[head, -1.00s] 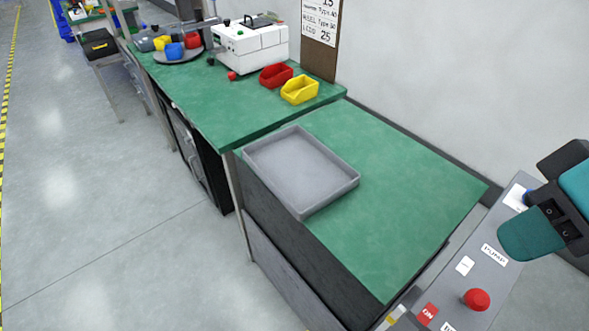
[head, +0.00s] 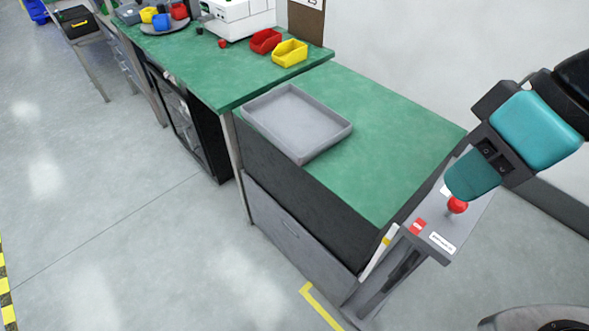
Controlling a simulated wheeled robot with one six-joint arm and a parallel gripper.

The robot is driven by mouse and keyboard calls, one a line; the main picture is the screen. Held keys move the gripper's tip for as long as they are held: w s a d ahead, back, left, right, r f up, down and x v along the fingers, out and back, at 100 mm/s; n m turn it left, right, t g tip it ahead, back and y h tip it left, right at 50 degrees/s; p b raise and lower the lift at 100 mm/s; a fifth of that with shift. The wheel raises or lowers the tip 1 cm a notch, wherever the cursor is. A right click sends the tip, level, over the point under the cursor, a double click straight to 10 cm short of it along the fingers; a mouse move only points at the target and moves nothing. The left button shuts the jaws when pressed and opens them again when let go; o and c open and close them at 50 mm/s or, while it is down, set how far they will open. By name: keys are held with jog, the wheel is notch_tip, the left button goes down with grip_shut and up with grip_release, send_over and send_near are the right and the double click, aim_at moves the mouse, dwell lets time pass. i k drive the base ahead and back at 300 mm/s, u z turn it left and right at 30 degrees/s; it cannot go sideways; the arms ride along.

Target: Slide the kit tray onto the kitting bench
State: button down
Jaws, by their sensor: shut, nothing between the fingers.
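The grey kit tray (head: 325,144) is empty and shallow. It lies flat on a green-topped bench unit (head: 400,150) in the head view, which I take to be the kitting bench. The tray is at the left end of this top, along its front edge, close to the neighbouring green bench. I cannot tell whether its front rim sticks out past the edge. My teal and dark arm shows at the right, above and in front of the bench's right end, apart from the tray. No gripper fingers can be made out.
The neighbouring green bench (head: 220,85) holds a red bin (head: 265,41), a yellow bin (head: 290,53) and a white machine (head: 235,18). A grey control panel with a red button (head: 457,205) stands at the bench's right end. The green top right of the tray and the floor in front are clear.

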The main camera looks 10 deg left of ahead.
aim_at(303, 128)
jog(key=u, duration=0.45)
jog(key=k, duration=1.05)
jog(key=u, duration=1.05)
jog(key=i, duration=0.85)
jog(key=u, duration=0.55)
jog(key=i, duration=0.75)
jog(key=z, duration=0.9)
jog(key=i, duration=0.95)
jog(key=z, duration=0.85)
